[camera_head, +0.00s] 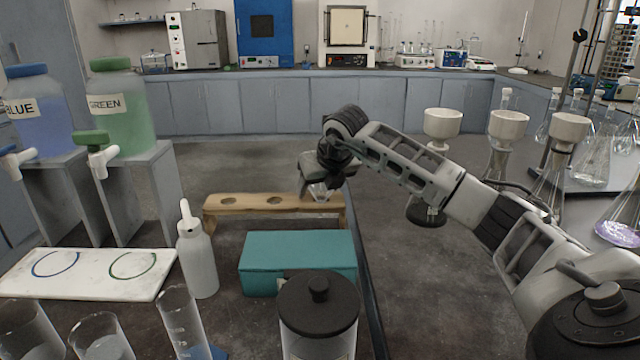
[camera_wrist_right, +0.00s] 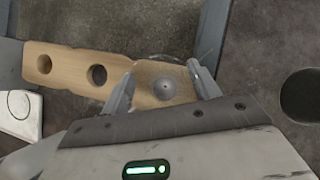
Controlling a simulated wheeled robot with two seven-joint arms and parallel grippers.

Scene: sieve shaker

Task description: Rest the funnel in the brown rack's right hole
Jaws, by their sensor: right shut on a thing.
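The brown wooden rack (camera_head: 253,203) lies on the left part of the bench, with its left and middle holes bare. My right gripper (camera_head: 318,186) is over the rack's right end, shut on a clear glass funnel (camera_head: 320,193). In the right wrist view, the funnel (camera_wrist_right: 165,88) sits between the two fingers of my right gripper (camera_wrist_right: 165,90), over the right end of the rack (camera_wrist_right: 68,67). The right hole is hidden by the funnel and gripper, and I cannot tell whether the stem is in it. My left gripper is not in view.
A teal box (camera_head: 298,262) stands in front of the rack, with a white squeeze bottle (camera_head: 196,255) to its left. A black-lidded jar (camera_head: 318,315) is nearer. White Büchner funnels on flasks (camera_head: 508,125) stand at the right.

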